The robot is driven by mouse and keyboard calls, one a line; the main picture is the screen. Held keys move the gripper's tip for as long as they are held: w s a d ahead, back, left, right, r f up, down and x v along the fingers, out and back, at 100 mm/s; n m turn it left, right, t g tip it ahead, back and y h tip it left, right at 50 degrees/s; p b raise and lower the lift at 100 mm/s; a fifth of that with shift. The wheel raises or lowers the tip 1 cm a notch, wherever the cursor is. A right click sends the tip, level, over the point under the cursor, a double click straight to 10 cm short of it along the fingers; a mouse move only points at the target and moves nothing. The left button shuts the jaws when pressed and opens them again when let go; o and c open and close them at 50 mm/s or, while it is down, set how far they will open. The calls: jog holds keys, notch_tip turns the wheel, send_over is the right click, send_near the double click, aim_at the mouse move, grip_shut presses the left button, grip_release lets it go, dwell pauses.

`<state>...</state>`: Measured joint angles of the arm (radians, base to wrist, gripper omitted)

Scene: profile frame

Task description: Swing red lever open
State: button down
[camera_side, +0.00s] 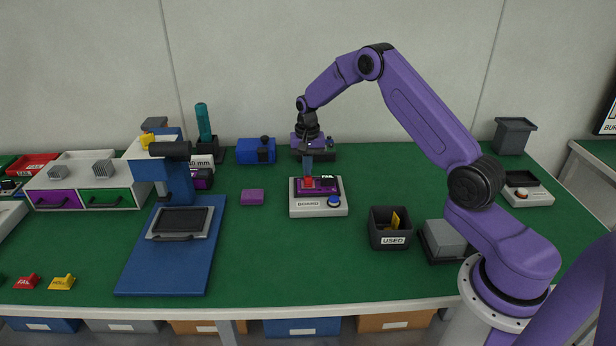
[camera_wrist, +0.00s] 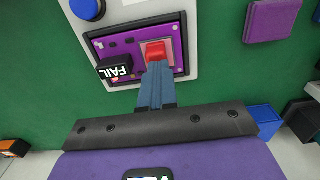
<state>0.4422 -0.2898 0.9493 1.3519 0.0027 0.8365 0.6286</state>
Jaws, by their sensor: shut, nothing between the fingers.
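The red lever (camera_wrist: 155,50) is a small red block on a purple panel (camera_wrist: 115,44), set in a light grey fixture (camera_wrist: 125,12). In the side view the fixture (camera_side: 318,209) stands mid-table, and a little of the red lever (camera_side: 309,181) shows below my gripper. My gripper (camera_side: 308,174) points down over the panel. In the wrist view my gripper (camera_wrist: 158,68) has its blue-grey fingers together, with the tips right at the lever's near edge. I cannot tell whether they touch it.
A blue button (camera_side: 334,201) is on the fixture's front right. A purple block (camera_side: 252,197) lies to its left, and a dark USED bin (camera_side: 389,240) stands to its right. A blue press (camera_side: 175,185) stands further left.

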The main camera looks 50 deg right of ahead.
jog(key=shift+s+d+f, duration=0.15)
jog(key=shift+d+f, duration=0.2)
jog(key=shift+d, duration=0.2)
jog(key=shift+w+d+r, duration=0.1)
jog(key=shift+w+r, duration=0.1)
jog(key=shift+r, duration=0.25)
jog(key=shift+w+r, duration=0.1)
jog(key=shift+r, duration=0.05)
jog(key=shift+w+a+r, duration=0.1)
jog(key=shift+a+r, duration=0.1)
jog(key=shift+w+d+r, duration=0.15)
jog(key=shift+w+r, duration=0.05)
jog(key=shift+r, duration=0.35)
jog(key=shift+r, duration=0.1)
jog(key=shift+w+d+r, duration=0.2)
jog(key=shift+r, duration=0.4)
jog(key=shift+w+r, duration=0.1)
jog(key=shift+r, duration=0.05)
jog(key=shift+w+d+r, duration=0.15)
jog(key=shift+d+r, duration=0.1)
jog(key=shift+r, duration=0.25)
